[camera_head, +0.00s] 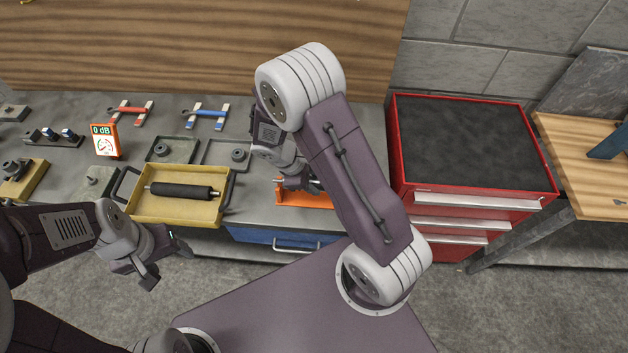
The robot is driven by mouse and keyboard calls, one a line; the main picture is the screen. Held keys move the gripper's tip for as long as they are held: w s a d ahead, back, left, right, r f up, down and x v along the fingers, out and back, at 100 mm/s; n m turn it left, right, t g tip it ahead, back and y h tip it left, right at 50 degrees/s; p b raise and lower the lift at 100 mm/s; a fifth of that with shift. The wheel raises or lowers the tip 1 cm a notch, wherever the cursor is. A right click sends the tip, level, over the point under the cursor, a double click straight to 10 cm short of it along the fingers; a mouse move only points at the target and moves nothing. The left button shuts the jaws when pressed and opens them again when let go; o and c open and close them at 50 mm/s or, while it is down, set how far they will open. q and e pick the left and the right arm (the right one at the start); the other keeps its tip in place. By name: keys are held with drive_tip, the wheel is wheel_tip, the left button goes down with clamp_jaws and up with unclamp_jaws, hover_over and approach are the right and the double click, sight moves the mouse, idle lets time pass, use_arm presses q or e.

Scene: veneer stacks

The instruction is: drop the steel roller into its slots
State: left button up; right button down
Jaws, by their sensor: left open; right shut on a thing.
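My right gripper (298,184) is shut just above an orange slotted stand (300,201) on the grey bench. A short bright rod end, which looks like the steel roller (279,181), shows at the gripper's left side. My arm hides most of the roller and the stand's right part, so I cannot tell if the roller touches the slots. My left gripper (167,266) is open and empty, in front of the bench edge and below the yellow tray.
A yellow tray (160,216) with handles holds a black roller (182,190). Behind it are grey trays, a red-white stand (129,111), a blue-white stand (206,115) and an orange meter (105,141). A red drawer cabinet (480,200) stands right of my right arm.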

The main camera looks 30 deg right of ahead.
drive_tip(key=shift+f, duration=0.15)
drive_tip(key=shift+f+b, duration=0.7)
drive_tip(key=shift+b, duration=0.05)
drive_tip(key=shift+f+b, duration=1)
drive_tip(key=shift+f, duration=0.15)
idle(0.6)
drive_tip(key=c, duration=0.8)
unclamp_jaws()
drive_tip(key=v, duration=0.9)
